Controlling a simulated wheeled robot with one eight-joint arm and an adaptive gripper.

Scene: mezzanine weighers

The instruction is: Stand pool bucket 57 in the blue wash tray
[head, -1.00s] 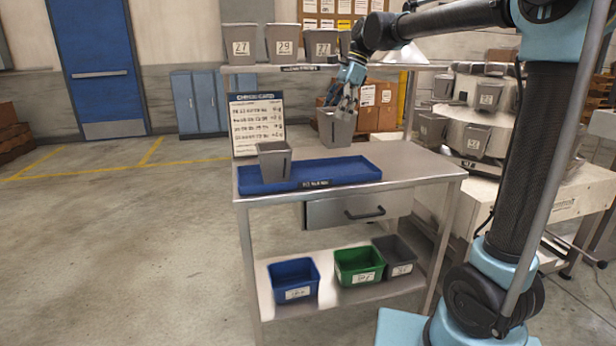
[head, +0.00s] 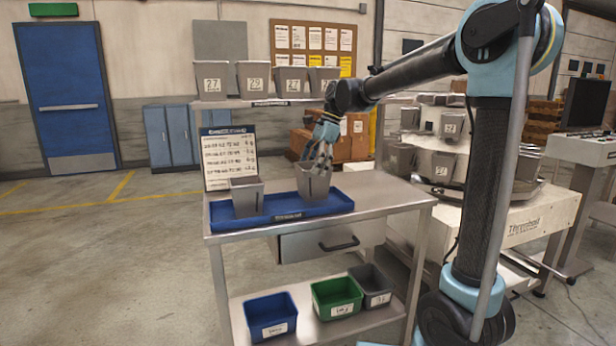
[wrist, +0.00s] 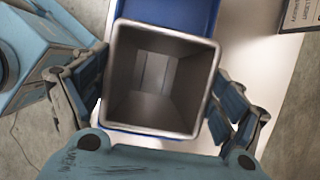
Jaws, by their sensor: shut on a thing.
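My gripper (head: 322,152) is shut on a grey, square-mouthed bucket (head: 312,184), with a finger at either side in the wrist view. The bucket (wrist: 160,85) is upright and empty inside. It is over the right half of the shallow blue tray (head: 281,218), its base at tray level; I cannot tell whether it touches the tray floor. No number is readable on it. A similar grey bucket (head: 247,198) stands in the tray's left half, its number also not readable. The tray lies on a steel bench.
Several numbered grey buckets (head: 211,82) line the shelf above the bench. A check card (head: 229,157) stands behind the tray. Blue (head: 270,316), green (head: 337,296) and grey (head: 371,285) bins sit on the lower shelf. A weigher with buckets is at the right.

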